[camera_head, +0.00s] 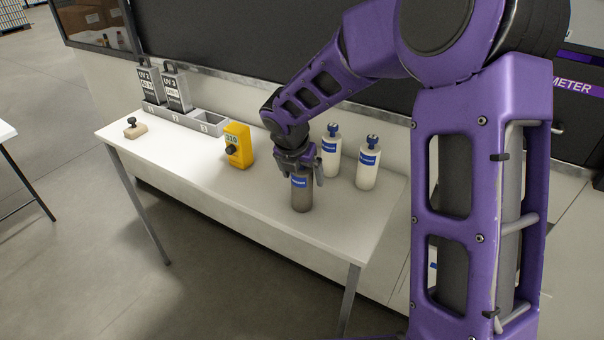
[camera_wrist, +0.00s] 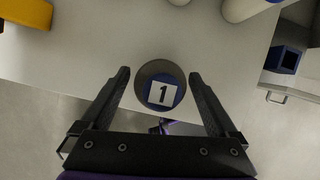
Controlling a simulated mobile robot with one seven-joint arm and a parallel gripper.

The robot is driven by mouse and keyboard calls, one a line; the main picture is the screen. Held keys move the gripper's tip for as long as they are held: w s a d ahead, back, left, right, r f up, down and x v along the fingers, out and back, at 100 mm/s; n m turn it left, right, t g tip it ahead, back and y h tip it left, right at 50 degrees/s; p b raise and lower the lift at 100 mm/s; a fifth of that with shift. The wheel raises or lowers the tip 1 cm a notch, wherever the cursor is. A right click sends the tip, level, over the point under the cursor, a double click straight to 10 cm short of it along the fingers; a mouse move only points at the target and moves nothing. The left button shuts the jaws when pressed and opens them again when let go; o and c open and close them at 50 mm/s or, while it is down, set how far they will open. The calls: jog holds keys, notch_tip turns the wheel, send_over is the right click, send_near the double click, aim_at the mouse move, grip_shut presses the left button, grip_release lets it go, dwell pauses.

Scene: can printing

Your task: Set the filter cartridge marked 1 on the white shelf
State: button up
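The filter cartridge marked 1 (camera_head: 301,198) is a grey-brown cylinder with a blue label, upright near the front edge of the white table (camera_head: 225,190). The wrist view shows its round top (camera_wrist: 160,92) from above, with a "1" on a white square over blue. My gripper (camera_head: 302,176) is above the cartridge, pointing down, and hides its upper part in the head view. In the wrist view my gripper (camera_wrist: 160,75) is open, one finger on each side of the cartridge top, with a visible gap at each side. I cannot tell which surface is the white shelf.
A yellow device (camera_head: 238,145) stands left of my gripper. A grey numbered tray (camera_head: 200,124) with two UV units (camera_head: 176,90) and a small black-knobbed stamp (camera_head: 135,129) are further left. The table's front left is clear.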

jog(key=p+v, duration=0.2)
jog(key=v, duration=1)
jog(key=shift+p, duration=0.35)
jog(key=shift+r, duration=0.1)
